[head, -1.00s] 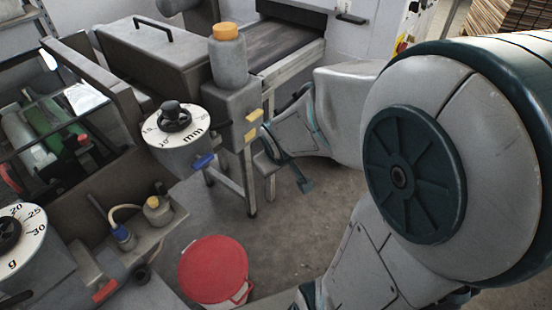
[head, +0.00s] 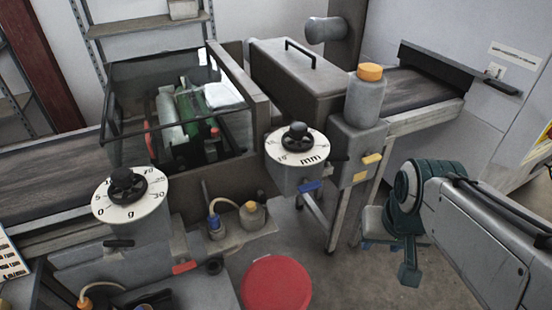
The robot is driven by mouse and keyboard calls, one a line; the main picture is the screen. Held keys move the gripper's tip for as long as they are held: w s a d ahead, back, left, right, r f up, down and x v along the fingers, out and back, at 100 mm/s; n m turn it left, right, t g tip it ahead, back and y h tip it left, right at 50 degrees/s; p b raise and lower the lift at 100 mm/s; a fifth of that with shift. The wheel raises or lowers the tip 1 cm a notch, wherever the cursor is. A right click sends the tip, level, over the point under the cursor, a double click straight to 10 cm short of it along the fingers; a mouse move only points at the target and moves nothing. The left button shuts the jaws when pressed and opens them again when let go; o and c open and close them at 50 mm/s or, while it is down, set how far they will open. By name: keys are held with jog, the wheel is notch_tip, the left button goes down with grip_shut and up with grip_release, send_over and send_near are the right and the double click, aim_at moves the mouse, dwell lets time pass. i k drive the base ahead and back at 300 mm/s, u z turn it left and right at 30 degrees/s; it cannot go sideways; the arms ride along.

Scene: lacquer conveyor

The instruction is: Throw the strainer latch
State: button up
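No part is clearly marked as the strainer latch. A grey housing (head: 357,148) carries a grey bottle (head: 367,100) with an orange cap and has yellow tabs (head: 372,159) on its front. A blue lever (head: 309,186) sits under the mm dial (head: 297,148), and a red lever (head: 185,267) sits low at the left near the g dial (head: 130,195). My gripper (head: 393,262) hangs low at the right of the housing, apart from all of these, over the floor. Its fingers are too small and partly hidden to tell whether they are open.
A red round lid (head: 276,284) stands on the floor in front. A small yellow-capped bottle (head: 252,215) and a blue-topped fitting (head: 215,225) sit on a ledge. The conveyor belt (head: 420,88) runs behind the housing. Grey floor is open around my gripper.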

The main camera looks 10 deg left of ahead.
aim_at(261, 196)
jog(key=k, duration=1.25)
jog(key=u, duration=0.65)
jog(key=i, duration=1.15)
jog(key=z, duration=0.2)
